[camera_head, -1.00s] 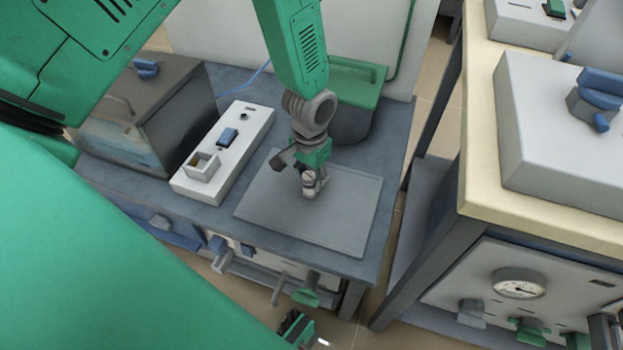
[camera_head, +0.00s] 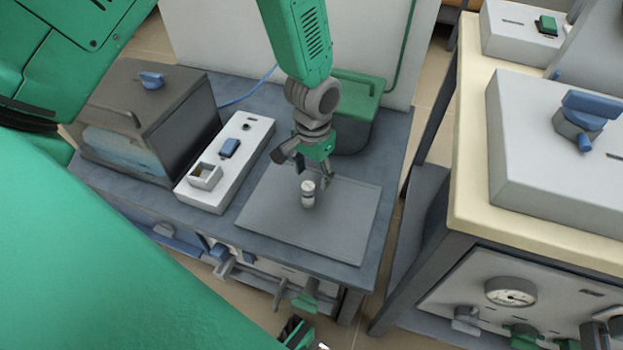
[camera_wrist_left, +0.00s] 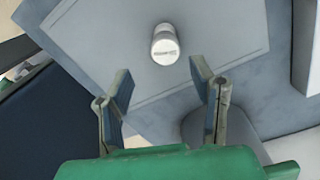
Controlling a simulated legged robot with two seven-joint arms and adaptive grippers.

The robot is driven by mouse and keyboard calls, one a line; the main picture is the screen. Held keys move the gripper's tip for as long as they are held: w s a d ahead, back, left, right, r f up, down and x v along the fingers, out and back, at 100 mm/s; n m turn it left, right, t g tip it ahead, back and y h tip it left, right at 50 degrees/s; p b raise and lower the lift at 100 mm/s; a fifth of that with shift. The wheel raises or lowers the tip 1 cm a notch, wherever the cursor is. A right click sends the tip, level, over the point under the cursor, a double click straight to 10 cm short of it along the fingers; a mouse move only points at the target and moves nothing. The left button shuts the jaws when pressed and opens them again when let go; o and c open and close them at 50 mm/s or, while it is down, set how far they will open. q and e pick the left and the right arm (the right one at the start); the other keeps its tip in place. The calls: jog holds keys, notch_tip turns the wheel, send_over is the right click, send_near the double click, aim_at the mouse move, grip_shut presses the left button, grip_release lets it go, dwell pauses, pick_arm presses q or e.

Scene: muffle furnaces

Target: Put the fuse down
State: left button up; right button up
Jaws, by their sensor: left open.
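The fuse (camera_head: 308,194) is a small white and grey cylinder standing upright on the flat grey plate (camera_head: 345,215) on the bench. It also shows in the left wrist view (camera_wrist_left: 165,45), beyond my fingertips and apart from them. My left gripper (camera_head: 313,178) is open and empty just above and behind the fuse. Its two spread fingers show in the left wrist view (camera_wrist_left: 162,82). At the bottom edge of the head view a dark and green gripper part (camera_head: 300,335) shows, probably my right gripper; its fingers are not clear.
A white box with a blue switch and a square socket (camera_head: 205,176) lies left of the plate. A dark furnace (camera_head: 150,115) stands at the far left, a green-lidded container (camera_head: 355,95) behind. A cream-topped table (camera_head: 470,190) stands right, across a gap.

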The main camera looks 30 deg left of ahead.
aim_at(311, 185)
pick_arm(q)
jog(key=r, duration=0.1)
jog(key=r+p, duration=0.1)
jog(key=r, duration=0.3)
jog(key=shift+d+r+p, duration=0.2)
jog(key=shift+d+p, duration=0.1)
jog(key=shift+p, duration=0.05)
jog(key=s+f, duration=0.3)
jog(key=s, duration=0.1)
jog(key=s+f, duration=0.3)
jog(key=s, duration=0.2)
jog(key=s+f, duration=0.4)
jog(key=shift+s, duration=0.4)
jog(key=s+a+f, duration=0.1)
jog(key=s+f, duration=0.1)
jog(key=s, duration=0.7)
jog(key=shift+s+a+t, duration=0.4)
